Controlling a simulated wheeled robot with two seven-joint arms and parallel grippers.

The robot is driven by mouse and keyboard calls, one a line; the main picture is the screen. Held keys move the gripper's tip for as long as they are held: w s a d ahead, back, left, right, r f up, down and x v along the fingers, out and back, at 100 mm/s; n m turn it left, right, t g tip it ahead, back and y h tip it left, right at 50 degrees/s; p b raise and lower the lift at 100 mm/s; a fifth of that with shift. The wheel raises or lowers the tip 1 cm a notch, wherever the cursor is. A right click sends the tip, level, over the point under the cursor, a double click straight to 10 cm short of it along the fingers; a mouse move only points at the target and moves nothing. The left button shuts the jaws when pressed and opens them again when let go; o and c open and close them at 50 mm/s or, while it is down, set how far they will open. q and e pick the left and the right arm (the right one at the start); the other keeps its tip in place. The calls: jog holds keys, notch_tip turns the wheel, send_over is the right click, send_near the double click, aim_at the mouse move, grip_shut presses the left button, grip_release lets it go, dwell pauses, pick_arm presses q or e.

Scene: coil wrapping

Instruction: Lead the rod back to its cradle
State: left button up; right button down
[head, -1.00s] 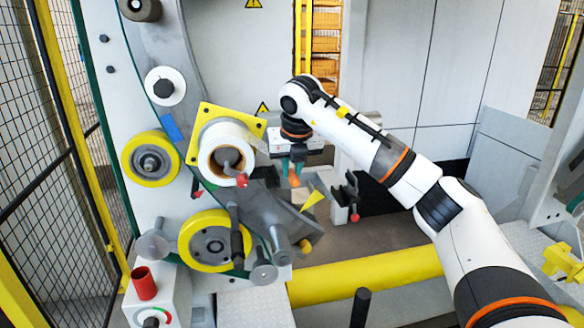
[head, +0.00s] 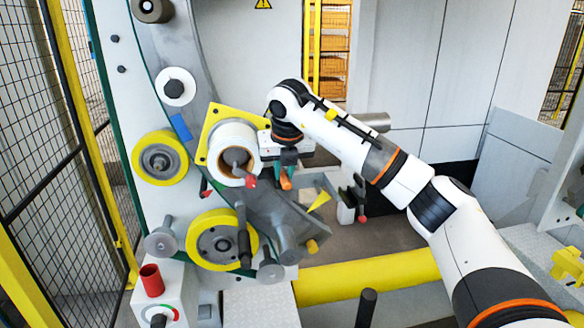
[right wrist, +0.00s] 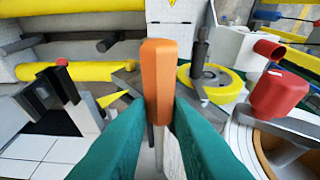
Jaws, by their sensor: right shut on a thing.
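My right gripper (head: 287,172) has its green fingers shut on the orange handle of the rod (head: 286,183). In the right wrist view the orange handle (right wrist: 156,80) stands upright between the two fingers, with a thin pale shaft below it. In the head view the gripper is just right of the white roll (head: 230,145). A dark forked bracket (head: 353,195) on a white post, which looks like the cradle, stands apart to the right. It shows at the left of the right wrist view (right wrist: 55,88). My left gripper is not in view.
The roll's red-tipped lever (head: 250,181) is close to the gripper. Yellow wheels (head: 222,240) and a grey arm (head: 275,225) lie below and left. A yellow bar (head: 370,275) crosses the front. Between gripper and bracket is a mostly open gap with a yellow pointer (head: 318,201).

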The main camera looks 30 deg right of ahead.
dwell(0.6)
jog(key=shift+f+b, duration=1.2)
jog(key=shift+f, duration=0.35)
jog(key=shift+r, duration=0.1)
jog(key=c, duration=1.2)
grip_release()
